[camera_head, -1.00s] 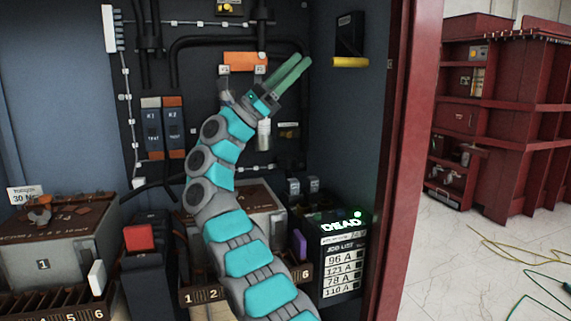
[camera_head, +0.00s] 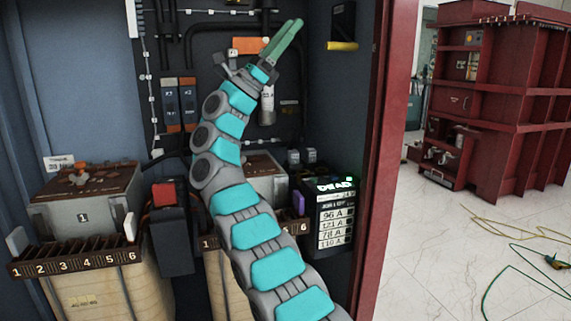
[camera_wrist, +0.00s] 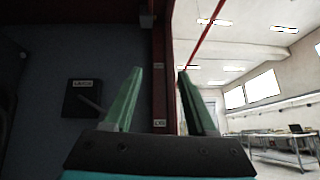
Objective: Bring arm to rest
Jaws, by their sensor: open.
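My arm (camera_head: 243,211) rises from the bottom of the head view in front of the dark cabinet. My gripper (camera_head: 285,36) has green fingers pointing up and to the right, near the orange part (camera_head: 248,45) on the cabinet's back wall. In the wrist view my gripper (camera_wrist: 156,92) is open, with a clear gap and nothing between the fingers. Beyond them are the dark cabinet wall and the red door post (camera_wrist: 160,70). The arm hides part of the grey box behind it.
A numbered rack (camera_head: 75,262) and a grey box marked 1 (camera_head: 85,215) stand at left. A black unit reading DEAD (camera_head: 335,215) stands right of the arm. The red cabinet frame (camera_head: 385,150) edges the opening. Cables (camera_head: 520,262) lie on the open floor at right.

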